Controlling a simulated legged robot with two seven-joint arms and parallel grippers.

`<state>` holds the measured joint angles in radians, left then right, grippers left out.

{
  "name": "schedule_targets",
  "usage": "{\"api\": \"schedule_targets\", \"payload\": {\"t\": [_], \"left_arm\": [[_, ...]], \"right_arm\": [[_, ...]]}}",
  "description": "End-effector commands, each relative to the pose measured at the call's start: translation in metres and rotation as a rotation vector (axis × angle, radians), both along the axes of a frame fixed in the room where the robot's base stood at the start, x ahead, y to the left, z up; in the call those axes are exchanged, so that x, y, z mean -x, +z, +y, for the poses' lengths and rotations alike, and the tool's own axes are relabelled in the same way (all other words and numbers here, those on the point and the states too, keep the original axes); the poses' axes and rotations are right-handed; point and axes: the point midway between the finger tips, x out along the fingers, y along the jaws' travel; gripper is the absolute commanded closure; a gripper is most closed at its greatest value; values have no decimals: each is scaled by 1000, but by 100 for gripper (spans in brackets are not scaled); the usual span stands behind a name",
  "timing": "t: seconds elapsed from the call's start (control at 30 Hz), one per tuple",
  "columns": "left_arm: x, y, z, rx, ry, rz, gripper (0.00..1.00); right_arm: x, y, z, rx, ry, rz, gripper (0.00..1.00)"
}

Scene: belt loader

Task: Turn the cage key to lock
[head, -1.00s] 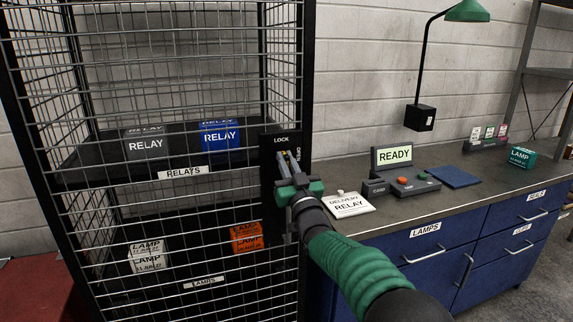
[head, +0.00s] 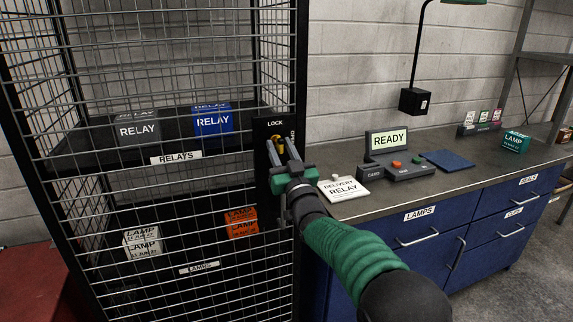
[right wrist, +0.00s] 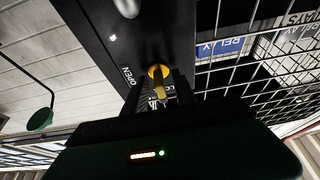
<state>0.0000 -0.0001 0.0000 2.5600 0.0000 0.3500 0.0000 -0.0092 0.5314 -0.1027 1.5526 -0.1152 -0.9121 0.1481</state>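The cage key (head: 279,145) is yellow and sits in the black lock plate (head: 264,190) on the cage's right front post. LOCK is printed above the key and OPEN to its right. My right gripper (head: 285,150) is at the key, its fingers pointing at the plate. In the right wrist view the yellow key (right wrist: 159,77) shows between the two dark fingers (right wrist: 157,90), with gaps beside it. The fingers look apart, not closed on it. The key's exact turn angle is hard to tell. My left gripper is not in view.
The wire cage (head: 150,185) holds relay boxes (head: 212,124) above and lamp boxes (head: 241,224) below. Right of it, a workbench (head: 400,190) carries a delivery card (head: 343,190), a console (head: 389,142) reading READY and a teal lamp box (head: 515,142).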

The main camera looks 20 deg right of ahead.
Motion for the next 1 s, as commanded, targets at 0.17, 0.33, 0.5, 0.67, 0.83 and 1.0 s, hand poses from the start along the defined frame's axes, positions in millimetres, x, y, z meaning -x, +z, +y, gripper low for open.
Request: {"api": "schedule_targets", "payload": {"t": [0.17,0.33,0.5,0.67,0.83,1.0], "left_arm": [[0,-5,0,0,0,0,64],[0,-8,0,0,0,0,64],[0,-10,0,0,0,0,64],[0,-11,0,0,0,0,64],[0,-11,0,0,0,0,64],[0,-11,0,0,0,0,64]], "right_arm": [[35,-14,-2,-1,-1,1,67],[82,-34,-3,0,0,1,67],[123,-52,-5,0,0,3,67],[145,-61,-5,0,0,2,67],[150,-63,-5,0,1,2,67],[150,-63,-5,0,1,2,67]]}}
